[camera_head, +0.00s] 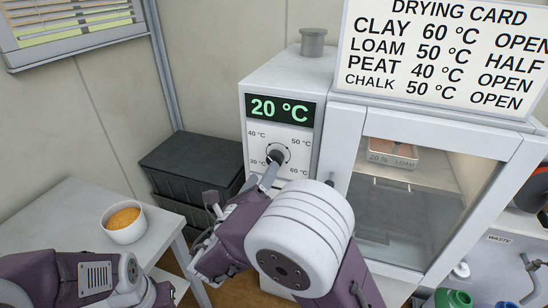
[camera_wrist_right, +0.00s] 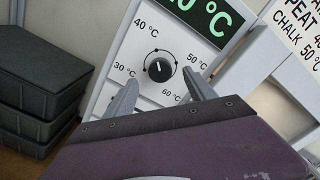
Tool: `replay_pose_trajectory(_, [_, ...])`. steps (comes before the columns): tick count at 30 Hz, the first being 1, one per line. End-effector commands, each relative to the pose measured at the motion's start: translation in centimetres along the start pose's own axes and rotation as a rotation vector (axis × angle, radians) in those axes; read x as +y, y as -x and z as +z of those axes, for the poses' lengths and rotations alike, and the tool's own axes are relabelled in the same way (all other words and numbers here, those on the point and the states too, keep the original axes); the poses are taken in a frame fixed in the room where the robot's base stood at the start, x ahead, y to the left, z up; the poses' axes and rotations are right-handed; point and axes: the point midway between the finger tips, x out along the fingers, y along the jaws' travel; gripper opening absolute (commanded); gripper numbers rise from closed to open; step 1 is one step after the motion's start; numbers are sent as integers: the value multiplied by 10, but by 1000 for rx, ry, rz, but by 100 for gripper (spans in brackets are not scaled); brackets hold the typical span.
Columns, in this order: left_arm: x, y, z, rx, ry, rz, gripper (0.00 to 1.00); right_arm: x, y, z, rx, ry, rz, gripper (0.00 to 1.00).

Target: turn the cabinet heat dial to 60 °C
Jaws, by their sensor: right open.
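The heat dial (camera_head: 278,155) is a dark round knob on the white front panel of the cabinet (camera_head: 262,80). Labels for 30, 40, 50 and 60 °C surround it, with 60 °C at lower right. The green display (camera_head: 279,110) above reads 20 °C. In the right wrist view, the dial (camera_wrist_right: 160,66) carries a small pale mark; its exact setting is hard to read. My right gripper (camera_wrist_right: 163,95) is open, its two grey fingers apart below the dial, with nothing between them. In the head view, my right arm hides part of the panel's lower area.
A drying card (camera_head: 445,50) stands on the cabinet. Behind the glass door at right sits a tray labelled loam (camera_head: 392,158). Dark stacked boxes (camera_head: 190,165) stand left of the cabinet. A bowl of orange material (camera_head: 124,222) rests on the left table (camera_head: 70,215).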

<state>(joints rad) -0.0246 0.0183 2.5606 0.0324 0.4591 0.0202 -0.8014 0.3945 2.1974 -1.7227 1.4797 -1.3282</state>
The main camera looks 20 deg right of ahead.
Motion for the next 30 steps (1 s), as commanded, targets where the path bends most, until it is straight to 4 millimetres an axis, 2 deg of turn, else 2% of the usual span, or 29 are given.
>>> replay_pose_trajectory(6, [0,-4,0,0,0,0,36,0,-48,-3,6,-1,-4,64])
replay_pose_trajectory(10, [0,-5,0,0,0,0,36,-1,-68,-2,4,-1,-3,64])
replay_pose_trajectory(15, [0,-5,0,0,0,0,36,0,-79,-1,2,1,-1,64])
replay_pose_trajectory(21, [0,-5,0,0,0,0,36,0,-79,-1,2,1,0,64])
replay_pose_trajectory(23, [0,-5,0,0,0,0,36,0,-79,-1,2,0,0,50])
replay_pose_trajectory(28, [0,-5,0,0,0,0,36,0,-79,-1,2,0,0,3])
replay_pose_trajectory(30, [0,-5,0,0,0,0,36,0,-79,-1,2,0,0,2])
